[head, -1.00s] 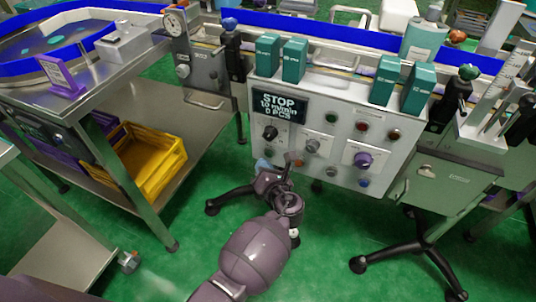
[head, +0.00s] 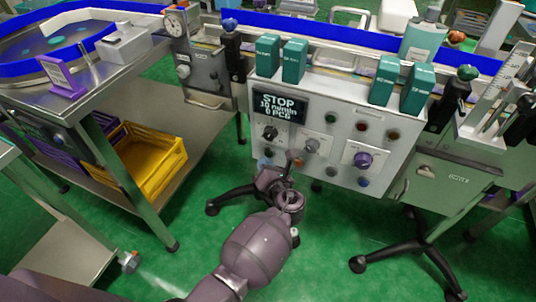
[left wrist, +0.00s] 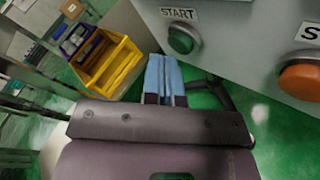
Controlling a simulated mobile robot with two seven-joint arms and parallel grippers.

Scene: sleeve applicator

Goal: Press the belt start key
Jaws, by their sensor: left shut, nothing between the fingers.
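The belt start key is a round green button (left wrist: 183,38) under a START label, on the grey face of the control box in the left wrist view. An orange-red button (left wrist: 301,80) sits to its right, its label cut off at "S". In the head view the control box (head: 340,128) has a dark display reading STOP, 10 m/min and 0 PCS. My left gripper (head: 264,163) is at the box's lower left, its blue fingertips (left wrist: 164,76) together and empty. They are below and left of the green button, with a visible gap. My right gripper is out of view.
Several green cartons (head: 293,61) stand on top of the box. A steel table (head: 95,85) with a yellow crate (head: 145,160) on its lower shelf stands at left. Black stand feet (head: 222,203) are near my left arm.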

